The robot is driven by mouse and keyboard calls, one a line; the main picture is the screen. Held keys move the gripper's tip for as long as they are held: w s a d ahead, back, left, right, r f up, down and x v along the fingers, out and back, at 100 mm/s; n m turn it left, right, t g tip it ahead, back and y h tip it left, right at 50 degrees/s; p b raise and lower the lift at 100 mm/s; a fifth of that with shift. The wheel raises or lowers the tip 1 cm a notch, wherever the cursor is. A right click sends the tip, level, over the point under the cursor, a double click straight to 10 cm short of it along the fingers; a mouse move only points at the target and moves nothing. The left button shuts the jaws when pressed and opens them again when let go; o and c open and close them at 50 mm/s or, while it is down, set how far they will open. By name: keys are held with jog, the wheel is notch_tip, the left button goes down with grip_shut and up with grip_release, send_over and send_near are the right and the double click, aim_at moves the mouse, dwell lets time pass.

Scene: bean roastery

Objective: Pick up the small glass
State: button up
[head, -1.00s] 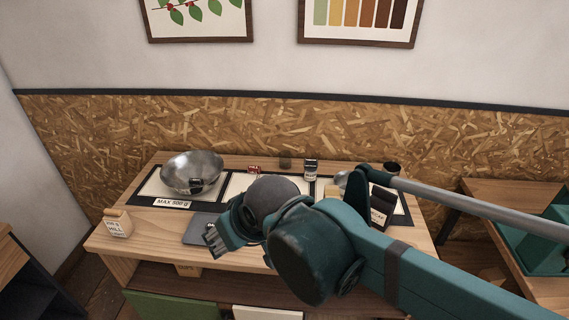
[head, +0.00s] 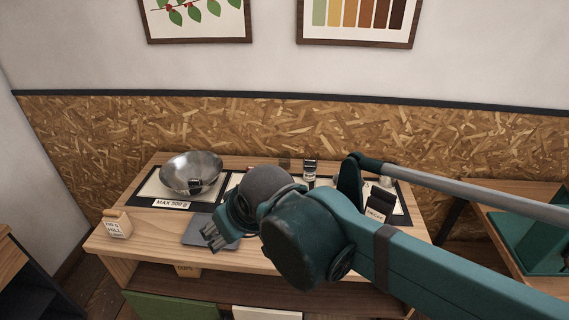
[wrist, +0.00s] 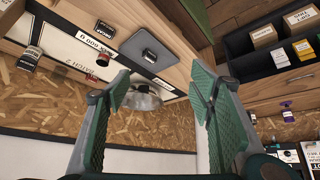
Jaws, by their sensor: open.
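I cannot clearly make out the small glass. A small pale-topped container with a dark band (head: 310,170) stands at the back of the table and may be it. A similar container (wrist: 30,58) shows at the left in the wrist view, but I cannot tell whether it is the same one.
A metal bowl (head: 190,173) stands at the left behind a "MAX 300 g" card (head: 171,204). A tan block-shaped tag (head: 117,224) is at the front left. A dark labelled bag (head: 377,210) stands at the right. The arm hides part of the table's middle.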

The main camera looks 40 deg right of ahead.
jog(key=w+d+r+n+g+h+p, duration=0.1)
jog(key=w+d+r+n, duration=0.15)
jog(key=w+d, duration=0.35)
jog(key=w+d+r+n+g+p, duration=0.1)
jog(key=w+d+r+n, duration=0.15)
jog(key=w, duration=0.55)
jog(key=n+g+p, duration=0.5)
jog(key=n, duration=0.5)
send_over(284, 161)
jog(key=w, duration=0.2)
notch_tip(284, 161, down, 20)
jog(key=shift+w+d+f, duration=0.15)
jog(key=shift+d+f, duration=0.35)
jog(key=shift+d, duration=0.15)
jog(key=shift+d+f, duration=0.1)
jog(key=shift+f, duration=1.2)
